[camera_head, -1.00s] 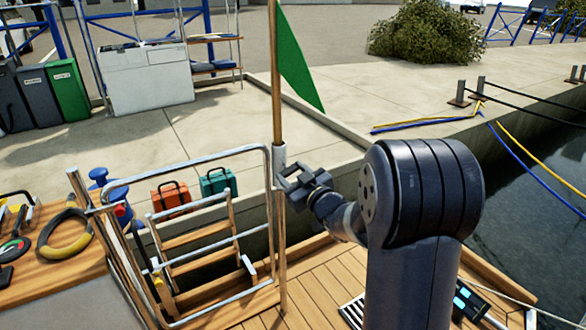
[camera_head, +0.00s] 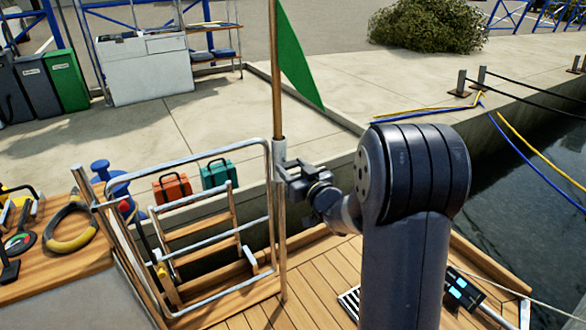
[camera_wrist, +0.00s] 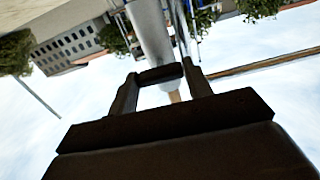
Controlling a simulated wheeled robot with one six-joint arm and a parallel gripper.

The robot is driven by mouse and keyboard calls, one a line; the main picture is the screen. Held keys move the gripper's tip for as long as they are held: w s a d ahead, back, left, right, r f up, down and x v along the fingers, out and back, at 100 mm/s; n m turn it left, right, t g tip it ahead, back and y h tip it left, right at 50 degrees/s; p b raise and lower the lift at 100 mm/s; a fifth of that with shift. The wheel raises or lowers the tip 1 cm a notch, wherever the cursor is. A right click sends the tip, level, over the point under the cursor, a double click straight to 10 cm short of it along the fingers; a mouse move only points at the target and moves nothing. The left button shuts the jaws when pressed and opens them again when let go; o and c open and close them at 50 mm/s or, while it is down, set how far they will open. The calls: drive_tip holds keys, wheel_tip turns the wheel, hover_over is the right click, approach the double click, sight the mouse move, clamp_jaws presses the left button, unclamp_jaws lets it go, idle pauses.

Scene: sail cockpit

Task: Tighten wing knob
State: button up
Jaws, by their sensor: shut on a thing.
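A wooden flagstaff (camera_head: 277,70) with a green flag (camera_head: 297,62) stands upright in a metal socket tube (camera_head: 279,155) on the rail. The pale tube also fills the upper middle of the wrist view (camera_wrist: 150,30). My gripper (camera_head: 287,171) is at the right side of this tube. In the wrist view its two fingers (camera_wrist: 162,82) are closed on the ends of a dark bar, which appears to be the wing knob (camera_wrist: 160,73), in front of the tube. In the head view the knob is not distinguishable from the fingers.
A steel rail (camera_head: 268,215) and a boarding ladder (camera_head: 200,232) stand left of the staff. A wooden bench (camera_head: 75,270) with tools is at far left. An orange case (camera_head: 172,188) and a teal case (camera_head: 218,174) sit behind the rail. Planked deck lies below.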

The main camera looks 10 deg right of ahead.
drive_tip(key=o, duration=1)
drive_tip(key=p+v, duration=0.1)
drive_tip(key=v, duration=0.9)
drive_tip(key=shift+s+d+p, duration=0.15)
drive_tip(key=shift+s+p, duration=0.25)
drive_tip(key=shift+w, duration=0.1)
drive_tip(key=b+x, duration=0.2)
drive_tip(key=x, duration=0.8)
drive_tip(key=shift+w, duration=0.3)
